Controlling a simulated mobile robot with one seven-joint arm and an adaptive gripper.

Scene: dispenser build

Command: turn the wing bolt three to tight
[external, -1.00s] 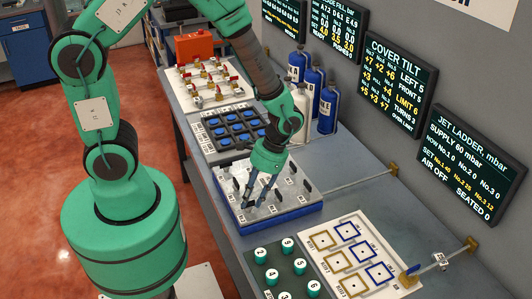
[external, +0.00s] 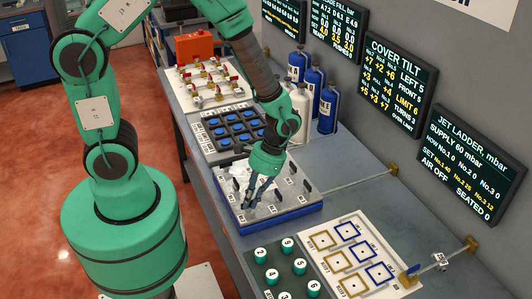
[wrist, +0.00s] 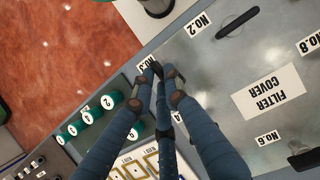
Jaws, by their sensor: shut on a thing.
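The filter cover (external: 283,192) is a grey metal plate on a blue base, with black wing bolts around its edge. My gripper (external: 248,204) is low over its near left part, fingers pointing down. In the wrist view, my gripper (wrist: 162,82) is closed beside the No.3 label (wrist: 147,62). Its fingers are around wing bolt three, which is mostly hidden between them. Wing bolt two (wrist: 237,22) shows clear of the gripper, and another wing bolt (wrist: 305,158) shows near the No.6 label.
The Cover Tilt screen (external: 397,73) reads left 5, front 5, limit 6, turns 3. Green numbered knobs (external: 285,272) and a white board with square outlines (external: 350,255) lie at the front. Blue pads (external: 232,129) and valves (external: 207,82) stand behind. White and blue bottles (external: 328,108) stand near the wall.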

